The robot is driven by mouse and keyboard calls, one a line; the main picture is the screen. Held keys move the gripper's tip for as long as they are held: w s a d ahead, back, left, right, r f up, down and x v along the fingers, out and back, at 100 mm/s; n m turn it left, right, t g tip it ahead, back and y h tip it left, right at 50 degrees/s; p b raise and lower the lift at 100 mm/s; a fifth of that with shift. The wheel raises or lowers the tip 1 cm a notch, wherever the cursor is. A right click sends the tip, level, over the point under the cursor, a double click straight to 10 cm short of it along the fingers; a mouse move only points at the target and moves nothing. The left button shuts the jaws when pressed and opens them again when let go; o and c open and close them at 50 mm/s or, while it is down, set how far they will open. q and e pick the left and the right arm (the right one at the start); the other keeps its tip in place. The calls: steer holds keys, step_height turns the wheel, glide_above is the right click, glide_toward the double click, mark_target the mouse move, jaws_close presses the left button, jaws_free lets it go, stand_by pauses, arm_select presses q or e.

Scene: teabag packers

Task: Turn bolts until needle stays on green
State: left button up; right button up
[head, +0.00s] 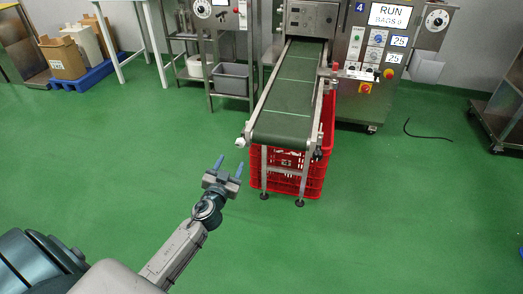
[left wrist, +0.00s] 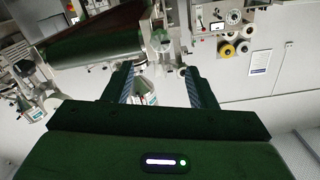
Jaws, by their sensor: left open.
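My left gripper (head: 229,166) is open and empty over the green floor, to the left of the conveyor's near end. In the left wrist view the two fingers of the gripper (left wrist: 157,84) stand apart with nothing between them. A conveyor (head: 287,105) with a dark green belt runs from the machine toward me. Small fittings sit at its near corners, a pale one at left (head: 240,142) and a dark one at right (head: 317,154); I cannot tell whether these are the bolts. A round dial (head: 437,20) is on the right cabinet and another dial (head: 202,8) is at the top left. Their needles are too small to read.
A red crate (head: 315,181) stands under the conveyor's near end. A control cabinet (head: 350,62) with a "RUN" screen (head: 390,15) stands behind at right. A grey bin (head: 231,79) sits on a rack at left. A black cable (head: 426,135) lies on the floor. The near floor is clear.

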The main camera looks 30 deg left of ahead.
mark_target(239, 145)
arm_select(q)
steer(key=p+x, duration=0.1)
steer(key=x, duration=0.8)
steer(key=shift+w+a+f, duration=0.1)
steer(key=shift+w, duration=0.3)
arm_select(e)
steer(key=shift+s+d+r+g, duration=0.25)
steer(key=shift+d+r+g, duration=0.1)
steer(key=shift+g, duration=0.05)
arm_select(q)
steer(key=c, duration=1)
steer(key=shift+m, duration=0.4)
arm_select(e)
steer(key=shift+w, duration=0.15)
